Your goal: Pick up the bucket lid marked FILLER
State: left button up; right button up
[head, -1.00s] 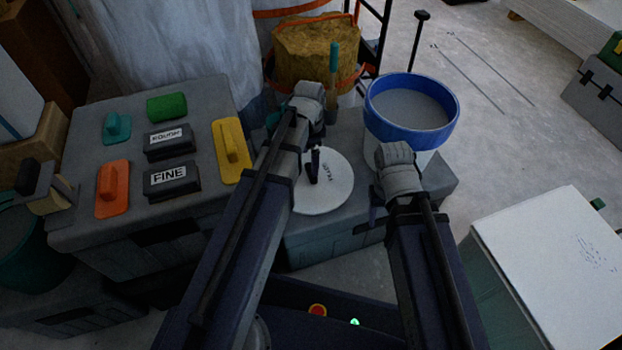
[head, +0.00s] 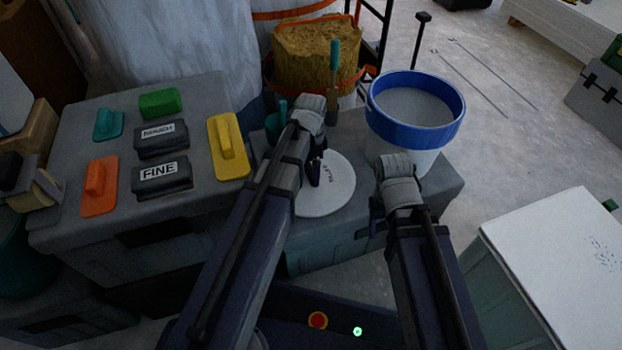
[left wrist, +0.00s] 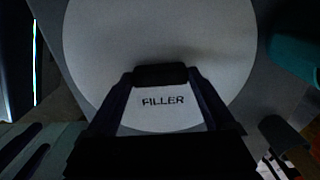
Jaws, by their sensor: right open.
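The round white bucket lid (head: 335,200) with FILLER printed on it lies flat over the grey box in front of me. In the left wrist view the lid (left wrist: 95,55) fills the upper middle, with a dark bar-shaped grip (left wrist: 160,75) rising from it. My left gripper (head: 314,172) is above the lid's middle. Its two fingers (left wrist: 160,84) meet both ends of the dark grip and look closed on it. In the head view my arm hides part of the lid's left side. My right gripper (head: 380,198) is right of the lid, holding nothing visible; its fingertips are mostly hidden.
A white bucket with a blue rim (head: 416,132) stands just behind my right gripper. A grey case (head: 85,225) on the left carries several floats and two sanding blocks. A white-topped box (head: 550,260) is at right; floor between is clear.

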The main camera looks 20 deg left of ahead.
pick_arm(q)
jog(key=c, duration=0.9)
jog(key=shift+o, duration=0.2)
jog(key=shift+r, duration=0.2)
notch_tip(320, 180, up, 28)
jog(key=p, duration=2.8)
jog(key=shift+f, duration=0.15)
